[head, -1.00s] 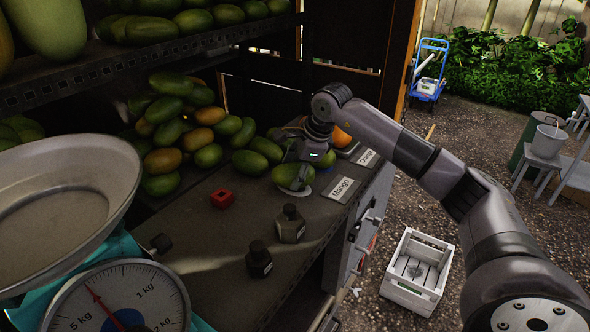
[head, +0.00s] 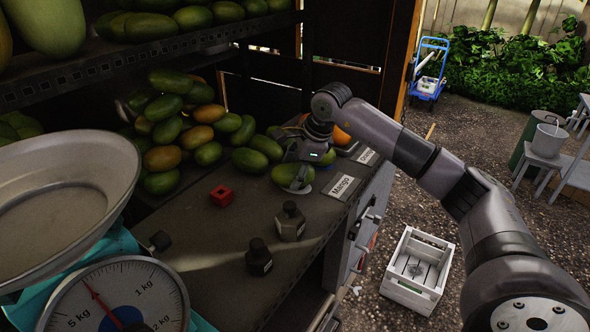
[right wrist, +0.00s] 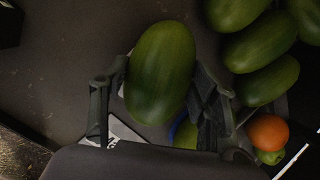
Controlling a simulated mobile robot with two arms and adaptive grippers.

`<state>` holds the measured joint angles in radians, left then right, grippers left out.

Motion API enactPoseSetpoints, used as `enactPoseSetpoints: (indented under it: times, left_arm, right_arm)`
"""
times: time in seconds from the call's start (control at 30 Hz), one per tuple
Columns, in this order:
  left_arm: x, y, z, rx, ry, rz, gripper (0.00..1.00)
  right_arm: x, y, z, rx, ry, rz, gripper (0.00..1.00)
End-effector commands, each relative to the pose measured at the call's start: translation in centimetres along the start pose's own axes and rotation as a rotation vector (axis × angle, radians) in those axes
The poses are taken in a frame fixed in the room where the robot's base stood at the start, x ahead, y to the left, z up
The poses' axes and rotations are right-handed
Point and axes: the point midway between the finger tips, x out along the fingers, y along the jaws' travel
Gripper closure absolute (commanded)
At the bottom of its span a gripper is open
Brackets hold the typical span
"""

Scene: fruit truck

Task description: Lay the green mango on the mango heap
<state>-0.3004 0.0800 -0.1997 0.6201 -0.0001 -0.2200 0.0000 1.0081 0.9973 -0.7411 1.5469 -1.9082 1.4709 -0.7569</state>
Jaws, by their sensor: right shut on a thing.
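The green mango (head: 287,174) is at the front right of the shelf board, beside the "Mango" label. My right gripper (head: 299,175) is shut on it. In the right wrist view the green mango (right wrist: 160,72) lies between the two fingers (right wrist: 158,100). The mango heap (head: 183,130) of green and yellow-orange mangoes is to its left against the back. A few green mangoes of the heap also show at the upper right of the right wrist view (right wrist: 262,45). My left gripper is not in view.
A scale with a metal pan (head: 60,185) fills the left front. An orange fruit (head: 341,135) is behind my gripper. A white crate (head: 415,270) stands on the ground.

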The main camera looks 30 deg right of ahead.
Motion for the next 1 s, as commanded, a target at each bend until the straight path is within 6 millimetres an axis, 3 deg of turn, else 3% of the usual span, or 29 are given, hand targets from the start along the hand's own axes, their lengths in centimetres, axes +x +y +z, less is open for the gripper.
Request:
enactPoseSetpoints:
  times: [0.3, 0.33, 0.67, 1.0]
  left_arm:
    - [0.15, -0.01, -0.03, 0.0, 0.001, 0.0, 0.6]
    - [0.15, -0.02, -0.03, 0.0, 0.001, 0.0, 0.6]
    - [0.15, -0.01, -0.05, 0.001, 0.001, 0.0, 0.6]
    - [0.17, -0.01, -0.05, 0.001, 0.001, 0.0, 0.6]
  right_arm:
    - [0.14, 0.02, -0.04, 0.0, -0.001, -0.001, 0.6]
    - [0.14, 0.02, -0.04, 0.0, -0.001, -0.001, 0.44]
    - [0.17, 0.04, -0.06, 0.0, 0.0, -0.001, 0.22]
    - [0.25, 0.11, -0.1, 0.0, 0.001, 0.001, 0.21]
